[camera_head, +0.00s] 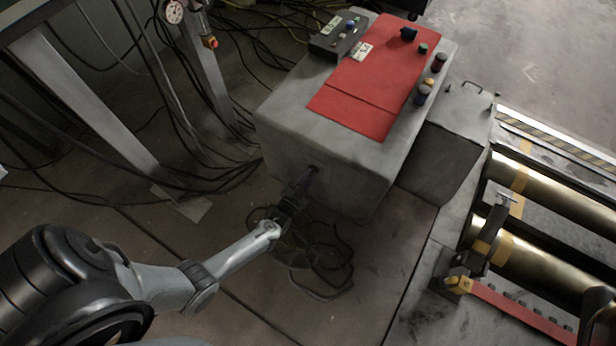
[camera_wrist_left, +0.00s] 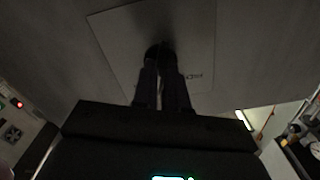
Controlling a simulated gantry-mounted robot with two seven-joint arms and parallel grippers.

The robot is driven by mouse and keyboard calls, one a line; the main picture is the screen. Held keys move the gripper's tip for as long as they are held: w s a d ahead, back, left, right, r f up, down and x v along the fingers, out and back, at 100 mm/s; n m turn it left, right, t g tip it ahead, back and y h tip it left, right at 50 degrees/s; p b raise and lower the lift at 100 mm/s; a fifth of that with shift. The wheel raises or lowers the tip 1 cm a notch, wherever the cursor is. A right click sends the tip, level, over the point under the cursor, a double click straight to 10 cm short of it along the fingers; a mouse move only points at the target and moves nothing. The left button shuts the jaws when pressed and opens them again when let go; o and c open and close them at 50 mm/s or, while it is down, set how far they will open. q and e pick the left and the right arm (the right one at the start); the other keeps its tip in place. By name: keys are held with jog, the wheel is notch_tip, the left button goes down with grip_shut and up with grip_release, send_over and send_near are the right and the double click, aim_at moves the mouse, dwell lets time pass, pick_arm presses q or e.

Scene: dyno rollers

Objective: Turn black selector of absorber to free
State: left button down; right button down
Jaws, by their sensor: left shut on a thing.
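The absorber is a grey box (camera_head: 290,135) with a red top panel (camera_head: 372,80) in the head view. My left gripper (camera_head: 308,180) reaches its front face and is shut on the small black selector there. In the left wrist view both dark fingers (camera_wrist_left: 164,62) come together at the black selector (camera_wrist_left: 158,48) on a pale square plate (camera_wrist_left: 125,35). The fingers hide much of the selector, and the picture is dark, so I cannot tell which way it points. A small dark marking (camera_wrist_left: 192,76) shows on the plate right of the fingers, too dim to read surely.
A black control box (camera_head: 338,38) and several knobs sit on top of the absorber. Brass rollers (camera_head: 530,262) and a red bar (camera_head: 515,312) lie at the right. Black cables (camera_head: 325,260) lie on the floor below the selector. A metal frame leg (camera_head: 85,105) stands at the left.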

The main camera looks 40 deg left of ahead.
pick_arm(q)
jog(key=shift+a+n+p, duration=0.15)
jog(key=shift+n+p, duration=0.3)
jog(key=shift+n, duration=6.25)
jog(key=c, duration=1.2)
grip_release()
jog(key=shift+o, duration=0.2)
jog(key=shift+s, duration=0.1)
